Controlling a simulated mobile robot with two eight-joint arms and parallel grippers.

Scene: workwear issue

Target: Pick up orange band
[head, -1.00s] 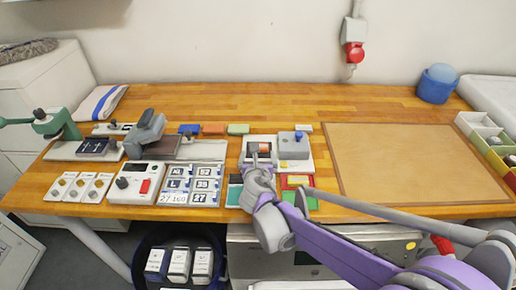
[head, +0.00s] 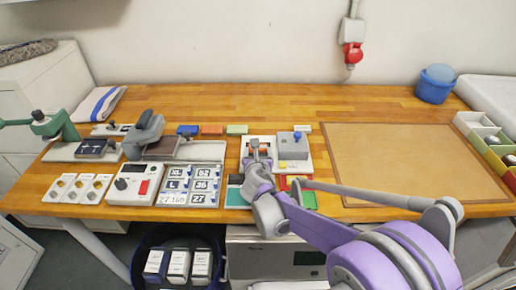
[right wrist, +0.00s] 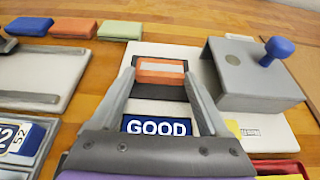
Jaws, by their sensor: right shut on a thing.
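The orange band (right wrist: 160,71), an orange piece with a pale stripe, shows in the right wrist view between the fingertips of my right gripper (right wrist: 161,76). The fingers touch its two ends and are shut on it. It is at a dark patch of a pale plate, behind a blue GOOD label (right wrist: 157,126). I cannot tell whether it is lifted clear. In the head view my right gripper (head: 257,147) reaches over this plate and mostly hides the band. My left gripper is not in view.
A grey box with a blue knob (right wrist: 248,75) stands close to the right of the gripper. Blue, orange and green blocks (head: 212,130) lie behind. A brown mat (head: 415,160) at right is clear.

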